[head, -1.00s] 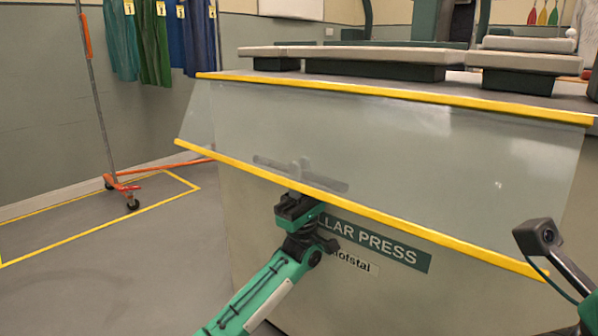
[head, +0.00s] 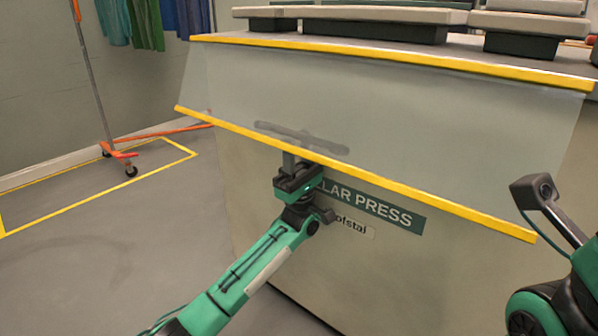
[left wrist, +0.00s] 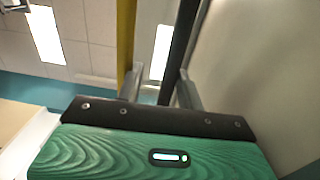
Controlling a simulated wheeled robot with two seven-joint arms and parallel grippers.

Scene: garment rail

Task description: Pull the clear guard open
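The clear guard (head: 400,130) is a see-through panel with a yellow strip along its top and bottom edges. It slants outward at the front of the press. A dark grey bar handle (head: 325,144) shows through it just above the lower strip. My left gripper (head: 289,160) is just under that strip, beside the handle. In the left wrist view the fingers (left wrist: 159,92) stand apart. A dark bar (left wrist: 181,45) runs between them, nearer the right finger, with a gap to the left one. My right arm is at the right edge; its fingers do not show.
The press body (head: 300,240) with a dark label stands below the guard. Pale padded boards (head: 390,14) lie on its top. An orange-footed wheeled rail (head: 120,155) stands on yellow-marked floor at left. The floor between is clear.

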